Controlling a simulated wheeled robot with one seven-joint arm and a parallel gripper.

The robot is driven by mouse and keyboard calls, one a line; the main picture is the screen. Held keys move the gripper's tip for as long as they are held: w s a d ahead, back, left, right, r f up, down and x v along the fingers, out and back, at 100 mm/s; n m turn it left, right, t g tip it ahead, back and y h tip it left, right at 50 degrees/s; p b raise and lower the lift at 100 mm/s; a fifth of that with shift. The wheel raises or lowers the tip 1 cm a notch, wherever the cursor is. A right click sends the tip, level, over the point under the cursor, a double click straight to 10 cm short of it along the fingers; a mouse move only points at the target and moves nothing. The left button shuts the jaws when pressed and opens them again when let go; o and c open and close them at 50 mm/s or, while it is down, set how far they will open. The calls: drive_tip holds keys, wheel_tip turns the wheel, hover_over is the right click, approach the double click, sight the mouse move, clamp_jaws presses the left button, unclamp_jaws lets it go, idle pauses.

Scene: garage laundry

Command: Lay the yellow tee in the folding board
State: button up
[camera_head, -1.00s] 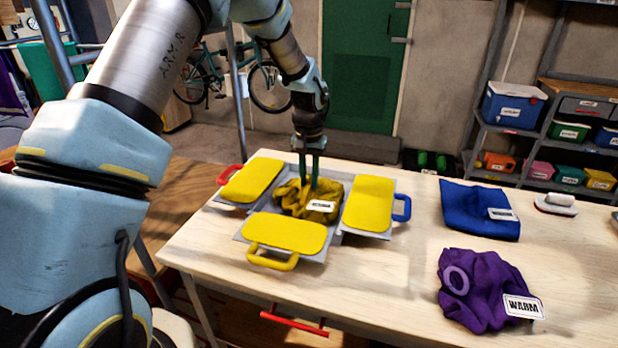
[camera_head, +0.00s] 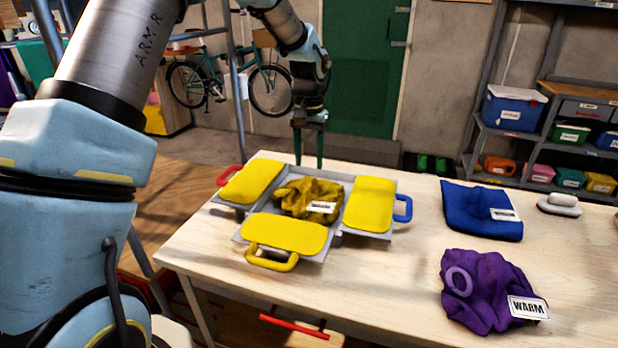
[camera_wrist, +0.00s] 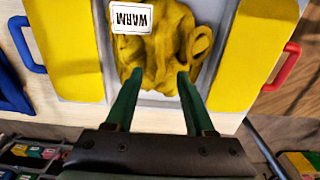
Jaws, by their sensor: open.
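The yellow tee (camera_head: 308,197) lies crumpled in the middle of the folding board, with a white label on it. It also shows in the wrist view (camera_wrist: 160,55), its label reading WARM. The folding board (camera_head: 346,183) is grey with yellow-padded flaps at left, right and front; the flaps carry red, blue and yellow handles. My gripper (camera_head: 310,165) is open and empty, above and behind the tee, apart from it. In the wrist view its two green fingers (camera_wrist: 157,80) stand apart over the tee's edge.
A flat blue garment (camera_head: 478,212) and a crumpled purple garment (camera_head: 480,290) labelled WARM lie on the right of the wooden table (camera_head: 385,290). A small whitish object (camera_head: 560,205) lies at the far right. Shelves with bins (camera_head: 515,105) stand behind.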

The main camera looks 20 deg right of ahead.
sight(309, 183)
wheel_tip(309, 183, up, 6)
drive_tip(key=shift+f+b, duration=0.15)
drive_tip(key=shift+b, duration=0.3)
drive_tip(key=s+a+f+n, duration=0.15)
drive_tip(key=a+n, duration=0.25)
drive_tip(key=a, duration=1.9)
drive_tip(key=s+a+f+n+t, duration=0.1)
drive_tip(key=s+a+f+n, duration=0.2)
drive_tip(key=s+a, duration=0.6)
drive_tip(key=a, duration=0.4)
drive_tip(key=shift+s+a+t, duration=0.2)
drive_tip(key=shift+a+t, duration=0.1)
drive_tip(key=shift+a, duration=0.05)
